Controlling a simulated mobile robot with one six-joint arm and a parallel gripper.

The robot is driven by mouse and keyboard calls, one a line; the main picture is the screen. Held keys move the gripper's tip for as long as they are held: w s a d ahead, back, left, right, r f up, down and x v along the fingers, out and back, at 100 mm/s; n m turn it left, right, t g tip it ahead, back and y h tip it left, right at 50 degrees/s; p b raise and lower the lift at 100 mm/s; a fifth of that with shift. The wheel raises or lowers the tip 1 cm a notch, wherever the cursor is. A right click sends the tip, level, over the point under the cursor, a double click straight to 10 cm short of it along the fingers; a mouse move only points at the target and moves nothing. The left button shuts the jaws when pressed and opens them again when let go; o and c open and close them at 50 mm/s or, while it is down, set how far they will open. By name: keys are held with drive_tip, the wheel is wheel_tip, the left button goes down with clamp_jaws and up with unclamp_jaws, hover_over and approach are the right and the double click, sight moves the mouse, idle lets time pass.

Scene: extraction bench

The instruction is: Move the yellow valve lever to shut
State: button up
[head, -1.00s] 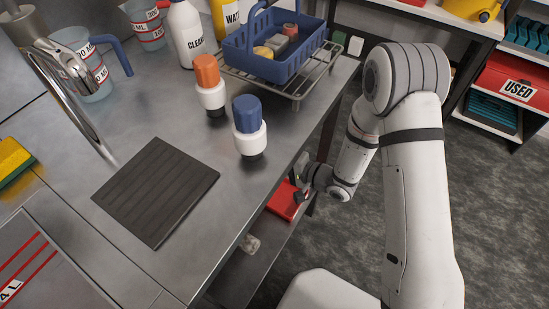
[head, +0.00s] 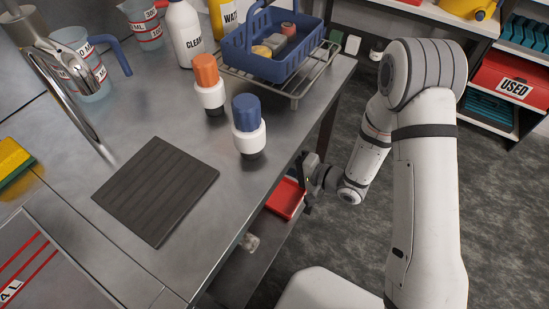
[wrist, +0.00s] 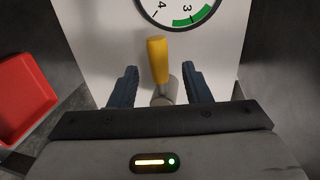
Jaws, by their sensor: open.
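The yellow valve lever (wrist: 158,60) shows in the wrist view, on a short grey stem in front of a white panel (wrist: 92,40). It points up in the picture, toward a round gauge (wrist: 190,12) with a green band. My gripper (wrist: 160,85) is open, with one dark finger on each side of the lever's lower part and stem. Gaps show between the lever and both fingers. In the head view my gripper (head: 308,180) is beside the bench's right edge, below the top. The lever is hidden there.
A red tray (head: 286,197) is on the shelf under the bench; a red bin (wrist: 22,95) shows left in the wrist view. On the bench top (head: 150,115) stand a blue-capped bottle (head: 249,128), an orange-capped bottle (head: 209,88) and a blue basket (head: 265,60) on a rack.

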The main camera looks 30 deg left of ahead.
drive_tip(key=shift+d+r, duration=0.2)
drive_tip(key=shift+d, duration=0.9)
drive_tip(key=shift+d+r, duration=0.2)
drive_tip(key=shift+d, duration=0.9)
drive_tip(key=shift+r, duration=0.1)
drive_tip(key=w+d+r+n+t+h+p, duration=0.1)
drive_tip(key=w+d+r+t+h+p, duration=0.4)
drive_tip(key=w+d+r, duration=0.55)
drive_tip(key=w+d+r+t+h+p, duration=0.2)
drive_tip(key=w+d+r+t+h, duration=0.15)
drive_tip(key=d+r+h, duration=0.5)
drive_tip(key=s+d+r+m+g+h+p, duration=0.1)
drive_tip(key=s+d+r+p, duration=0.1)
drive_tip(key=s+d+r, duration=0.4)
drive_tip(key=s+d+r+g+h+p, duration=0.1)
drive_tip(key=s+d+r+h+p, duration=0.1)
drive_tip(key=d+r, duration=0.35)
drive_tip(key=s+d+r+g+p, duration=0.1)
drive_tip(key=s+d+r+g, duration=0.1)
drive_tip(key=s, duration=0.4)
drive_tip(key=s+d+r+g+p, duration=0.1)
drive_tip(key=s+d+r+g, duration=0.1)
drive_tip(key=s, duration=0.5)
drive_tip(key=shift+s+r+y, duration=0.15)
drive_tip(key=shift+s+y, duration=0.1)
drive_tip(key=shift+y, duration=0.1)
